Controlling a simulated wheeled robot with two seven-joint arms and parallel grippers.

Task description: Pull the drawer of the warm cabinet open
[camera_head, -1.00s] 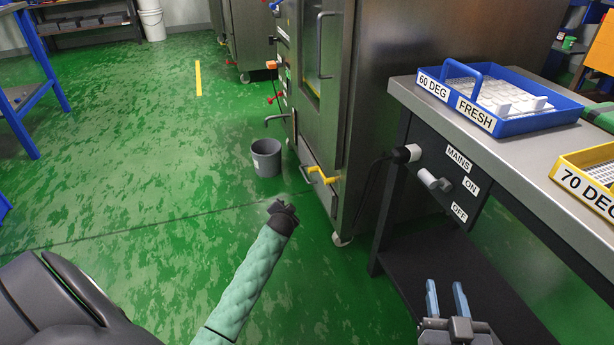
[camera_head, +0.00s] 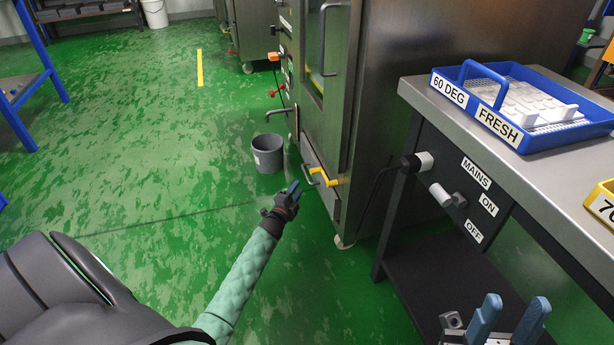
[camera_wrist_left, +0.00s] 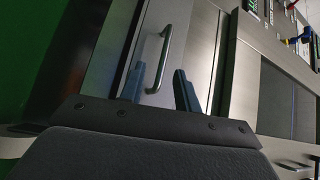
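The steel warm cabinet (camera_head: 385,100) stands at centre right in the head view. My right gripper (camera_head: 510,318) is open and empty at the lower right.
A grey bucket (camera_head: 268,153) stands on the floor left of the cabinet. A steel bench (camera_head: 470,115) with a blue tray (camera_head: 540,138), a yellow tray (camera_head: 598,205) and a mains switch (camera_head: 447,195) is at the right.

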